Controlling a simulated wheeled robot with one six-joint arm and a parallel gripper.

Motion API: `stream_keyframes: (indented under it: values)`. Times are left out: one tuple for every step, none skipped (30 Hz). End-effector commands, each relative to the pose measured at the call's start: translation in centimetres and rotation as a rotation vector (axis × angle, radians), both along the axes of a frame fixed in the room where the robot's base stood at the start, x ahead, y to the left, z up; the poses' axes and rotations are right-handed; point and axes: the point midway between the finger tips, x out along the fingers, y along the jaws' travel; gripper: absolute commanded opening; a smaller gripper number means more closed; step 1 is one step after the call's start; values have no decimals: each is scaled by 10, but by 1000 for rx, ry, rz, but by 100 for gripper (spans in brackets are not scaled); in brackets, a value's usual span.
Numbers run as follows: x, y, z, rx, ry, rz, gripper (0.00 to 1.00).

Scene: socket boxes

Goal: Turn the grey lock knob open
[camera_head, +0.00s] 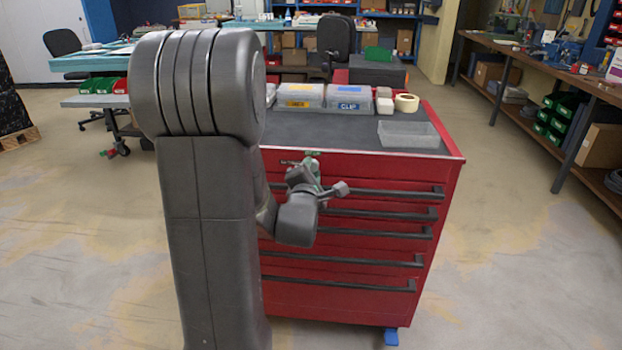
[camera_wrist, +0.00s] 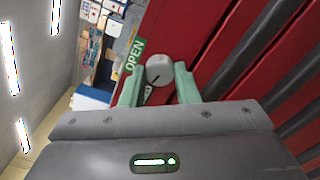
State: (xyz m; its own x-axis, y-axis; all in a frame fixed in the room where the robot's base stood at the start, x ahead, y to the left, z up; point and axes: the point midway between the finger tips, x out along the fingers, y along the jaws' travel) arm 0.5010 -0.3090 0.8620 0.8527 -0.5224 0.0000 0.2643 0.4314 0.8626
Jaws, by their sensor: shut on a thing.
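The grey lock knob (camera_wrist: 159,69) shows in the wrist view, on the front of the red drawer cabinet (camera_head: 340,290). In the head view my gripper (camera_head: 313,166) is at the cabinet's upper front edge, above the drawers. The knob cannot be made out there.
Several black drawer handles (camera_head: 380,211) run across the cabinet front below my gripper. On the cabinet top are lidded boxes (camera_head: 348,97), a tape roll (camera_head: 406,103) and a clear tray (camera_head: 408,134). A workbench (camera_head: 540,65) stands at the right, with open floor between.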

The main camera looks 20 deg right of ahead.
Motion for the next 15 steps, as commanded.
stream_keyframes:
  values:
    - [0, 0, -5, 34, -26, 0, 5]
    - [0, 0, -5, 60, -41, 0, 5]
    - [0, 0, -5, 91, -61, 0, 5]
    - [0, 0, -5, 116, -76, 0, 5]
    - [0, 0, -5, 141, -91, 0, 5]
    - [0, 0, -5, 173, -111, 0, 5]
    - [0, 0, -5, 199, -126, 0, 5]
    - [0, 0, -4, 222, -140, 0, 5]
    - [0, 0, -5, 256, -161, 0, 5]
    - [0, 0, -5, 280, -175, -1, 5]
    - [0, 0, -4, 303, -190, 0, 5]
    - [0, 0, -4, 337, -210, 0, 5]
    - [0, 0, -4, 361, -224, -1, 5]
    - [0, 0, -4, 384, -240, 0, 5]
    - [0, 0, -4, 417, -259, 1, 5]
